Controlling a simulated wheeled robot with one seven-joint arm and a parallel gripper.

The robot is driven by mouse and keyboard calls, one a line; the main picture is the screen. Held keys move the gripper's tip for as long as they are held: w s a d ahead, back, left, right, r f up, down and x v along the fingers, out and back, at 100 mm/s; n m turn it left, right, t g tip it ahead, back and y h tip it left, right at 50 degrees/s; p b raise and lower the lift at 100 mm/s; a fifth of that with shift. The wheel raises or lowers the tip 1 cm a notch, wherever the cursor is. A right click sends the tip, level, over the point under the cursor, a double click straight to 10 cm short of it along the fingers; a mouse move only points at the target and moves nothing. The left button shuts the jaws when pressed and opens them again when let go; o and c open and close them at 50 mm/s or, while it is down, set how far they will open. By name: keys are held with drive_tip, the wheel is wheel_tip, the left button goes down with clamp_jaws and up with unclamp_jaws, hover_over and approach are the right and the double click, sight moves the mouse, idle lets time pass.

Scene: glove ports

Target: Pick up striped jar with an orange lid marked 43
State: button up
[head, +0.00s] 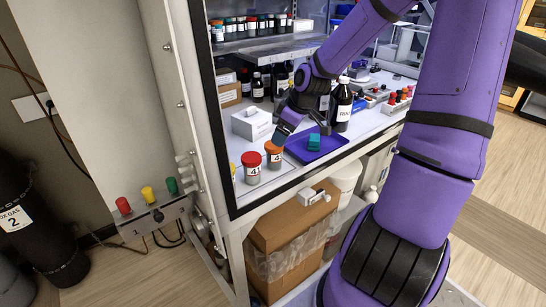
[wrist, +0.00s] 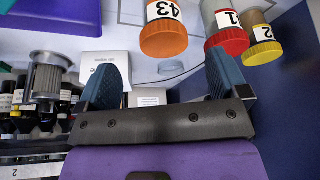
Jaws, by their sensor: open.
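The jar with an orange lid (head: 274,147) stands upright on the white cabinet floor, left of the purple tray. Its label is partly hidden in the head view. In the wrist view the same jar (wrist: 163,30) appears inverted, with its label reading 43; stripes are not clear. My gripper (head: 281,132) is just above and beside this jar in the head view. In the wrist view my gripper (wrist: 165,68) has its two blue fingers wide apart and nothing between them. The orange lid lies beyond the gap between the fingertips, apart from them.
A red-lidded jar (head: 252,167) stands close left of the orange one, with a yellow-lidded jar (wrist: 264,42) beside it. The purple tray (head: 330,149) holds a teal item (head: 314,142). A white box (head: 251,123) and dark bottles (head: 341,107) stand behind.

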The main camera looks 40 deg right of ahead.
sight(274, 151)
drive_tip(key=shift+a+x, duration=0.1)
drive_tip(key=shift+x, duration=2.05)
drive_tip(key=shift+a+x, duration=0.15)
drive_tip(key=shift+x, duration=2.05)
drive_tip(key=shift+r, duration=0.1)
drive_tip(key=shift+c, duration=0.2)
drive_tip(key=c, duration=1)
